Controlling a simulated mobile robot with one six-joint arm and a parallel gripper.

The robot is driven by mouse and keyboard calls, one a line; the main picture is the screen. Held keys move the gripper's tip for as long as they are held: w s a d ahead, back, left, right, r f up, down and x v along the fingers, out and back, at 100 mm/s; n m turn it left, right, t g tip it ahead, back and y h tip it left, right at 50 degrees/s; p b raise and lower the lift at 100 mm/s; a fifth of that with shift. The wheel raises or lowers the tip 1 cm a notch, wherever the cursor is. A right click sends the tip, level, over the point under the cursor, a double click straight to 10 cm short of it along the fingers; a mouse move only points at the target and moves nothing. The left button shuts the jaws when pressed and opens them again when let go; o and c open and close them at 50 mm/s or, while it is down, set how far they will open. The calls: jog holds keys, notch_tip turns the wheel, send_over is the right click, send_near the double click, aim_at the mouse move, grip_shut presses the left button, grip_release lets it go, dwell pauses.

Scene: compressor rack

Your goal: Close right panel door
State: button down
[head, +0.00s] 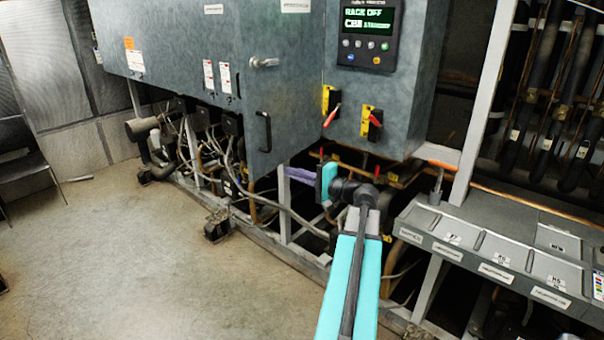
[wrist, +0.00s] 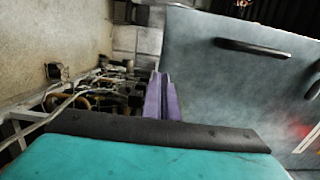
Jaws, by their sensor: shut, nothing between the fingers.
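The right panel door (head: 285,95) is a grey-blue metal panel standing ajar, swung out from the cabinet, with its right edge beside the control box. It carries a black pull handle (head: 264,131) and a silver latch (head: 264,62). In the wrist view the door (wrist: 220,85) fills the right side, with its handle (wrist: 252,48) near the top. My gripper (head: 285,172) has purple fingers pointing left, just below the door's bottom edge. In the wrist view its fingers (wrist: 160,82) are together and empty, left of the door. Whether they touch it I cannot tell.
The control box (head: 390,85) with a lit screen (head: 367,18) and red-handled switches (head: 332,115) stands right of the door. Pipes and cables (head: 215,155) fill the frame below the cabinet. A grey labelled ledge (head: 490,250) is at right.

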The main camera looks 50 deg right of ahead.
aim_at(275, 167)
jog(key=shift+w+a+p, duration=0.1)
jog(key=shift+w+p, duration=0.55)
jog(key=shift+w, duration=1.05)
jog(key=shift+s+a, duration=0.1)
jog(key=shift+a, duration=0.2)
jog(key=shift+w+d, duration=0.25)
